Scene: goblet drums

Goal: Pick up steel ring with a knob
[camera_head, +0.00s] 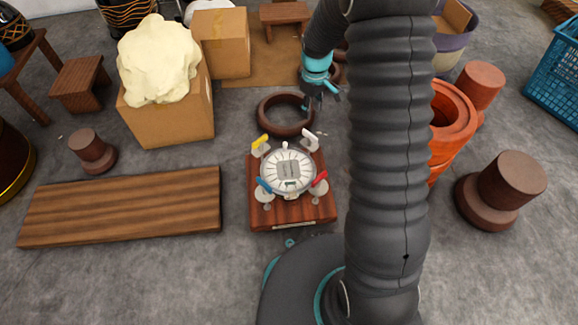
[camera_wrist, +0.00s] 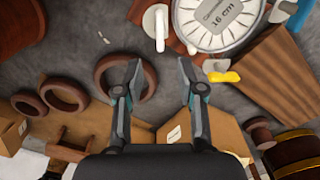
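A round silver-rimmed dial (camera_head: 288,169) with a white face and a small pale knob on its far edge lies on a reddish wooden box. It is the closest match I see to the steel ring with a knob, but I cannot be sure. It also shows at the top of the wrist view (camera_wrist: 218,18), marked 16 cm, partly cut off. Pieces with yellow, white, blue and red handles sit around it. My gripper (camera_head: 320,98) is beyond the box, at the brown ring. In the wrist view my gripper (camera_wrist: 161,80) is open, with nothing between its fingers.
A thick brown ring (camera_head: 285,130) lies on the floor just beyond the wooden box (camera_head: 293,213). A long plank (camera_head: 120,208) lies left, and a cardboard box (camera_head: 175,123) with a pale lump stands behind it. Orange-red and brown cylinders stand right. Grey floor is free between plank and box.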

